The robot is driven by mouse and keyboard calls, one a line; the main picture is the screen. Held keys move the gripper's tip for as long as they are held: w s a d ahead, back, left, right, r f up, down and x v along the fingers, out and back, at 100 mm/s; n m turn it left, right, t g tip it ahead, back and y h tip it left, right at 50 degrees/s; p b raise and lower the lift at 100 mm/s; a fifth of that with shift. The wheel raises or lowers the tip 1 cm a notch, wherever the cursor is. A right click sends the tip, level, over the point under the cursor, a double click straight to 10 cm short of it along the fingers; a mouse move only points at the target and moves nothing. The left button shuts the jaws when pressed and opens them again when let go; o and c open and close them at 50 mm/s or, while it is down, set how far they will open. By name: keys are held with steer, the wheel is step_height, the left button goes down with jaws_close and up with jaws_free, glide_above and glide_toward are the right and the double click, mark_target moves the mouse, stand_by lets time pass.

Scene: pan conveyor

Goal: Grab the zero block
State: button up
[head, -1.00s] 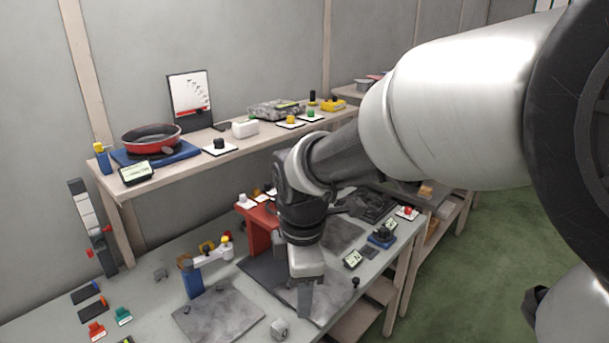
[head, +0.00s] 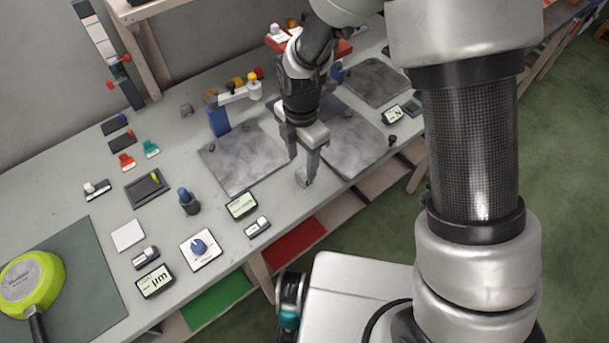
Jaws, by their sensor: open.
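A small grey block (head: 303,183) sits on the table between the two grey stone-like plates, near the front edge. It looks like the zero block, but I cannot read any mark on it. My gripper (head: 302,173) points down right at this block, with its fingers apart. The fingers partly cover the block, and I cannot tell whether they touch it.
The left grey plate (head: 235,165) and the right grey plate (head: 352,150) flank the block. A blue stand with a white arm (head: 219,122) is behind the left plate. A small display (head: 241,205) and a silver-grey switch (head: 257,228) lie front left.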

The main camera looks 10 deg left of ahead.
mark_target(305, 172)
steer(key=shift+w+d+f, duration=0.1)
steer(key=shift+d+f, duration=0.05)
steer(key=shift+f, duration=1.35)
steer(key=shift+w+d+f, duration=0.1)
steer(key=shift+d+f, duration=0.05)
steer(key=shift+f, duration=1.35)
jaws_close()
